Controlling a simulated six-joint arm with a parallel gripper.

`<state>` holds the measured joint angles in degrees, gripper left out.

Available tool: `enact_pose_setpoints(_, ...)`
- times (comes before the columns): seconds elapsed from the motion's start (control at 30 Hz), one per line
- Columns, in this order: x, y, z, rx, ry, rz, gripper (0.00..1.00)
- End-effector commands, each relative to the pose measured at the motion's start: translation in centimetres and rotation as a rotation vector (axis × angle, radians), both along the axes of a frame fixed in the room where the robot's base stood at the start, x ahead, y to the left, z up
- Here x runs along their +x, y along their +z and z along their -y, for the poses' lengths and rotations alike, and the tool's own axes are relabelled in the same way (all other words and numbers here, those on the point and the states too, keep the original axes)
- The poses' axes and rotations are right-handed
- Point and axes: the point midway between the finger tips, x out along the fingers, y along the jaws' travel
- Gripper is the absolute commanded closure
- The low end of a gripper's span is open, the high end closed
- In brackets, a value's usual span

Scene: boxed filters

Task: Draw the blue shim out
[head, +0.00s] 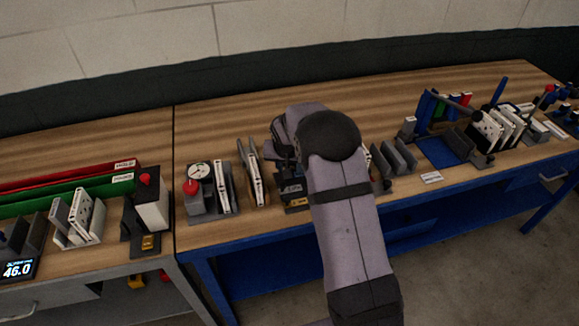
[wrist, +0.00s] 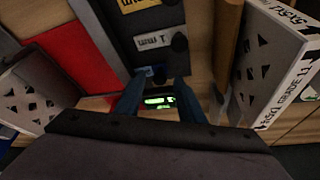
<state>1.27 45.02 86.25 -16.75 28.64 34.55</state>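A small blue piece with a pale label (wrist: 154,73), apparently the blue shim, shows at the rack's near end. My gripper (wrist: 158,92) has its two dark blue fingers apart, one on each side of the line of this piece. I see nothing clamped between them; whether either finger touches the piece cannot be told. In the head view my arm covers the fingertips and much of the rack (head: 293,192).
In the wrist view a white-edged filter (wrist: 285,70) stands close on the right and another (wrist: 28,92) on the left. A small green-lit display (wrist: 159,101) shows beyond the fingers. In the head view upright filters (head: 253,175) and a red-knobbed gauge (head: 193,187) stand left of my arm.

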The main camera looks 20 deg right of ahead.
Motion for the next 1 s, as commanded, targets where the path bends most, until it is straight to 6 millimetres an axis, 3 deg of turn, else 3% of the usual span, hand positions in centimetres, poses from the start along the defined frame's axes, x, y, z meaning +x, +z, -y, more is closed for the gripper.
enact_pose_setpoints(0.13, 0.0, 0.0, 0.0, 0.0, 0.0, 0.0, 0.65)
enact_pose_setpoints(0.3, 0.0, 0.0, 0.0, 0.0, 0.0, 0.0, 1.0)
enact_pose_setpoints(0.53, 0.0, -0.1, -0.7, 0.0, 0.003, 0.0, 1.0)
enact_pose_setpoints(0.8, 0.1, -0.2, -4.3, -0.001, 0.002, 0.002, 1.0)
enact_pose_setpoints(1.0, 0.0, 0.1, -4.6, 0.002, 0.001, 0.001, 1.0)
